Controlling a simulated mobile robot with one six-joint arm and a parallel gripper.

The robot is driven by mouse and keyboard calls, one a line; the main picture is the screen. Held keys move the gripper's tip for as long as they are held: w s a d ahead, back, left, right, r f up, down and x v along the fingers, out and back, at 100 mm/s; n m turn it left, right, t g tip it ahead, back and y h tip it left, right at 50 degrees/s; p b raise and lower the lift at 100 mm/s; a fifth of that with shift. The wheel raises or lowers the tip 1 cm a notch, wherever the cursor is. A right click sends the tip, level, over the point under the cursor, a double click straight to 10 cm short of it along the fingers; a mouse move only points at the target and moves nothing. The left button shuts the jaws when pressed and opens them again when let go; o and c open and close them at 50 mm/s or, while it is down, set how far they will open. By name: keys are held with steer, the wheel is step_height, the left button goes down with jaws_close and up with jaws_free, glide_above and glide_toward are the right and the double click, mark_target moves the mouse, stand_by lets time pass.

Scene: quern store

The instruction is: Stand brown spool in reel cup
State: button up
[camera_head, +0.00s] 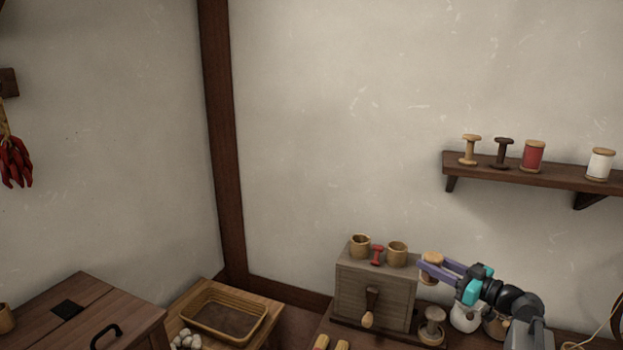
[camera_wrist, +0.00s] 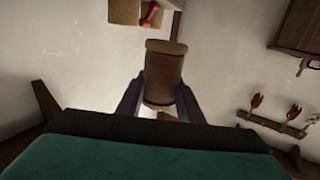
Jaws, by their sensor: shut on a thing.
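My gripper (camera_head: 432,268), with purple fingers, is shut on the brown spool (camera_head: 432,258), just right of the wooden box. In the wrist view the brown spool (camera_wrist: 163,75) sits between my fingers, its tan end discs showing. In the head view my fingers hide part of its body. Two tan cups stand on the box top, a left cup (camera_head: 360,247) and a right cup (camera_head: 397,255); I cannot tell which is the reel cup. The held spool is beside the right cup, apart from both cups.
A small red spool (camera_head: 377,255) stands between the cups on the wooden box (camera_head: 360,292). A tan spool (camera_head: 432,327) and a white pot (camera_head: 466,316) stand near my arm. A wall shelf (camera_head: 520,173) with several spools is above right. A basket (camera_head: 222,318) is left.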

steer(key=s+a+f+n+g+y, duration=0.1)
steer(key=s+a+f, duration=0.2)
steer(key=a+f, duration=0.2)
steer(key=s+a+f+n+g+y, duration=0.1)
steer(key=s+a+f+g+y, duration=0.1)
steer(key=a+f, duration=0.4)
steer(key=s+a, duration=0.1)
steer(key=a, duration=0.4)
steer(key=shift+s+a+n, duration=0.15)
steer(key=shift+a+n, duration=0.15)
steer(key=shift+n, duration=0.1)
